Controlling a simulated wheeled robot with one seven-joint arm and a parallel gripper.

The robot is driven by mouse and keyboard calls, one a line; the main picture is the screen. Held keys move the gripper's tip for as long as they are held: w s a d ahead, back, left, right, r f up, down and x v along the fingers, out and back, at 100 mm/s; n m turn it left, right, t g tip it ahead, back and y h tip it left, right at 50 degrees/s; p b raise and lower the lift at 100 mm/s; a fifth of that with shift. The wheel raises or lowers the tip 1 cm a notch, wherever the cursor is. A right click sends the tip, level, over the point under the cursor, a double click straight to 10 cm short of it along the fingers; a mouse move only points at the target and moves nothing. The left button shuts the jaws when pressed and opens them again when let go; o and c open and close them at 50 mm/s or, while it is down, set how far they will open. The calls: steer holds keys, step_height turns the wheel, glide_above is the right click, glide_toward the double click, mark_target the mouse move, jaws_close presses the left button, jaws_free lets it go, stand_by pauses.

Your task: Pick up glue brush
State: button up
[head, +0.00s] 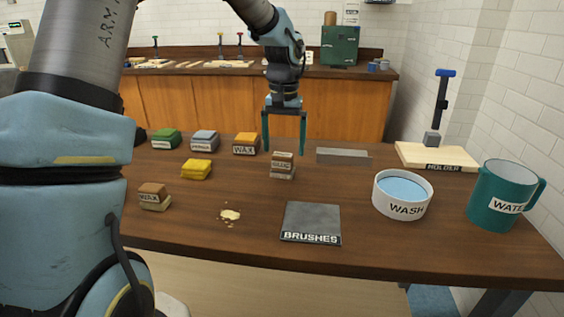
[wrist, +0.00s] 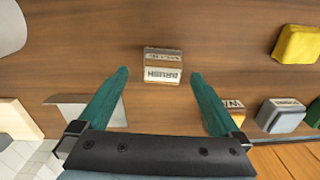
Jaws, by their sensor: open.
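A small block-shaped brush with a brown top and pale lower part (head: 282,168) stands on the dark wooden bench; I take it as the glue brush, though its label is small. Nothing is held, and I cannot tell the exact height gap.
A grey BRUSHES mat (head: 311,221) lies nearer me. Wax blocks (head: 246,144) and a yellow sponge-like block (head: 197,169) are left. A grey bracket (head: 343,156), WASH bowl (head: 403,209), WATER mug (head: 497,202) and HOLDER board (head: 415,159) are right. Bench around the brush is clear.

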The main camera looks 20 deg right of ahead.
mark_target(282, 156)
steer(key=shift+a+f+p, duration=0.15)
steer(key=shift+f+p, duration=0.15)
steer(key=shift+f, duration=0.8)
steer(key=shift+a+f+p, duration=0.1)
steer(key=shift+f+p, duration=0.2)
steer(key=shift+f, duration=0.8)
steer(key=c, duration=1.4)
step_height(282, 156, up, 10)
steer(key=shift+b, duration=1.05)
